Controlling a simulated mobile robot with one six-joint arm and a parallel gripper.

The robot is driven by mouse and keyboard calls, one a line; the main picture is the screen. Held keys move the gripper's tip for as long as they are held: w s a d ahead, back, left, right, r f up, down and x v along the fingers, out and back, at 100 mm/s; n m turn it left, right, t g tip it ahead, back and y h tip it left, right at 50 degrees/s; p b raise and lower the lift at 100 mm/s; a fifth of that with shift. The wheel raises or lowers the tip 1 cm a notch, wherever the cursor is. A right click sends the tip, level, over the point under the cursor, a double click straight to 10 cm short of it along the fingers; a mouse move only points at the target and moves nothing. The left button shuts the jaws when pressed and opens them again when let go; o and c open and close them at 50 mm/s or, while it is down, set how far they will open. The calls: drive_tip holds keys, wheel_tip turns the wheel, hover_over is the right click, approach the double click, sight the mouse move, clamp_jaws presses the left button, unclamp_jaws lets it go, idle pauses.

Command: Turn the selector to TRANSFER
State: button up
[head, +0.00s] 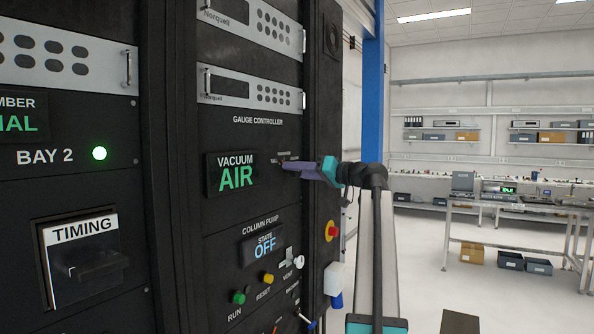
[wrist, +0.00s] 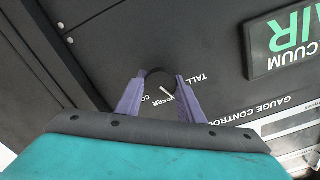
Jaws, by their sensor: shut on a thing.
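The selector (wrist: 157,80) is a dark round knob with a short white pointer mark, seen in the wrist view between my purple fingers. My gripper (wrist: 160,84) has a finger on each side of it and is shut on it. The white mark slants toward the lower right in the wrist view. White lettering around the knob is upside down and partly hidden by the fingers; one label ends in what looks like "FER". In the head view my gripper (head: 284,166) reaches the panel from the right and hides the knob.
A VACUUM display (head: 232,174) reading AIR sits left of my gripper. Below are a STATE display (head: 264,246) reading OFF, a green button (head: 238,297), a yellow button (head: 267,278) and small levers. A red-and-yellow button (head: 332,231) is on the right. A bench (head: 520,208) stands far right.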

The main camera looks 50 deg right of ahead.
drive_tip(key=m, duration=0.2)
drive_tip(key=m+p, duration=0.1)
drive_tip(key=m, duration=0.1)
drive_tip(key=m+p, duration=0.1)
drive_tip(key=m, duration=0.1)
drive_tip(key=shift+f, duration=0.25)
idle(0.3)
drive_tip(key=o, duration=1)
drive_tip(key=shift+o, duration=0.2)
drive_tip(key=shift+r, duration=0.1)
drive_tip(key=shift+s, duration=0.1)
drive_tip(key=b+v, duration=0.2)
drive_tip(key=v, duration=1.1)
drive_tip(key=shift+s+b, duration=0.4)
